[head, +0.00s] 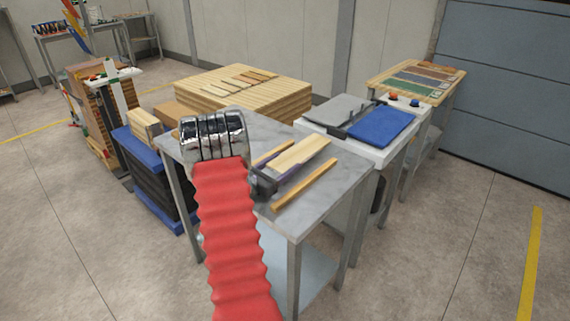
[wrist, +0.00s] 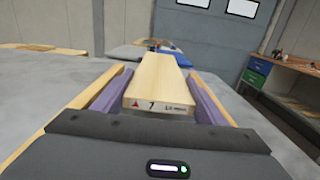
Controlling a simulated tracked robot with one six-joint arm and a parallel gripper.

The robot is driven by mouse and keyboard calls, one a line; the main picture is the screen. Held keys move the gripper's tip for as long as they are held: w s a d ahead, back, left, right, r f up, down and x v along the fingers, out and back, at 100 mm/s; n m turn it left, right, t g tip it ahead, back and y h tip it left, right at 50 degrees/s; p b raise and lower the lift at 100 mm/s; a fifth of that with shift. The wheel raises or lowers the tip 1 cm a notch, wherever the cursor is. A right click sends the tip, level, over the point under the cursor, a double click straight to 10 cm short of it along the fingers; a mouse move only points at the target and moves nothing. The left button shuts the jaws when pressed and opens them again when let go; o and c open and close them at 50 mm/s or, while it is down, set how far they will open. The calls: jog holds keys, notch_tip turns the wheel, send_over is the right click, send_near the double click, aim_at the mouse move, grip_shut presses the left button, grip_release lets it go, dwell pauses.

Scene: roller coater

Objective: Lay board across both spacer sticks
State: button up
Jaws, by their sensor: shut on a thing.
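A pale wooden board (head: 300,154) with a printed label on its near end lies lengthwise away from my gripper, over the grey table (head: 345,175). My gripper (head: 282,180) is shut on the near part of the board (wrist: 158,82), with a purple finger along each side. One spacer stick (head: 305,186) lies on the table at the near right of the board. The other spacer stick (head: 273,154) lies at its far left, partly hidden by my arm. The board runs roughly parallel to the sticks, between them in the head view. I cannot tell its height above the table.
A white-topped stand with a blue panel (head: 380,124) and a grey panel (head: 338,109) stands right behind the table. A wood stack (head: 243,85) with loose strips is behind it. A blue-framed cart (head: 150,160) is at left. Open floor lies to the right.

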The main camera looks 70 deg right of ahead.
jog(key=shift+s+a+f, duration=0.1)
jog(key=shift+s+f, duration=0.05)
jog(key=shift+f, duration=0.5)
jog(key=shift+s+a+f, duration=0.1)
jog(key=shift+f, duration=0.5)
jog(key=o, duration=1.2)
jog(key=shift+y, duration=0.3)
jog(key=shift+o, duration=0.2)
jog(key=v, duration=0.4)
jog(key=r+v, duration=0.1)
jog(key=v, duration=0.8)
jog(key=shift+w+a+r, duration=0.2)
jog(key=shift+w+r, duration=0.15)
jog(key=shift+r, duration=0.1)
